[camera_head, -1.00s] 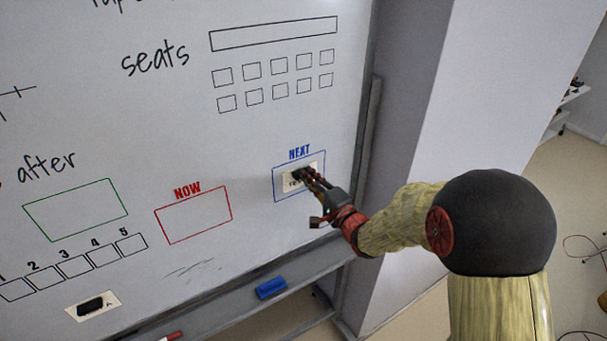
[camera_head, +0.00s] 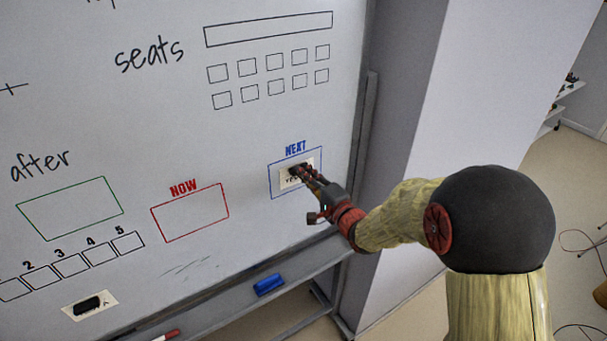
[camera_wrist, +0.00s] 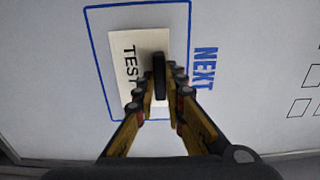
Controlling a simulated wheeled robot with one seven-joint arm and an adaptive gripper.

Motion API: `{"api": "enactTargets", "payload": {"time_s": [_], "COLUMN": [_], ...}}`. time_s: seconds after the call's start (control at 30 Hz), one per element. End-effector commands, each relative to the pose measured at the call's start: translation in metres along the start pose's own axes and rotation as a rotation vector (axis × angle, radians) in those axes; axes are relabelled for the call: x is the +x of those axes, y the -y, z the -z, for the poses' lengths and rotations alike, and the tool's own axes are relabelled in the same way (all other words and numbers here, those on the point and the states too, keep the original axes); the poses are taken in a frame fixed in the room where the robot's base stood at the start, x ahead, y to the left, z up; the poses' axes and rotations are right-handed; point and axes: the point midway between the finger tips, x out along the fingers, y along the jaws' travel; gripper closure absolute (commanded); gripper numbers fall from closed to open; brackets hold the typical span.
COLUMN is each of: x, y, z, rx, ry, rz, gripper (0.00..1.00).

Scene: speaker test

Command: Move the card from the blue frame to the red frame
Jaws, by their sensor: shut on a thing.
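The card (camera_wrist: 127,88) is cream with the word TEST and a black handle block (camera_wrist: 159,75). It lies flat on the whiteboard inside the blue frame (camera_head: 270,178), labelled NEXT. My gripper (camera_wrist: 161,82) is shut on the black block, one finger on each side. In the head view my gripper (camera_head: 302,176) covers part of the card (camera_head: 309,162). The red frame (camera_head: 190,212), labelled NOW, is empty and lies to the left of the blue frame.
Another card (camera_head: 104,298) with a black block is at the lower left. A green frame (camera_head: 69,208) is empty, above a row of numbered boxes. A tray (camera_head: 224,309) below the board holds a blue eraser-like block (camera_head: 269,284) and a red-capped marker (camera_head: 168,335).

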Motion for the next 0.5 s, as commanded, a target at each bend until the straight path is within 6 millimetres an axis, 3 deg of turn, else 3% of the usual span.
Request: {"api": "enactTargets", "payload": {"time_s": [0.5], "x": [-0.015], "y": [0.0], "z": [0.001], "rx": [0.0], "ry": [-0.001], "rz": [0.001], "gripper": [1.0]}}
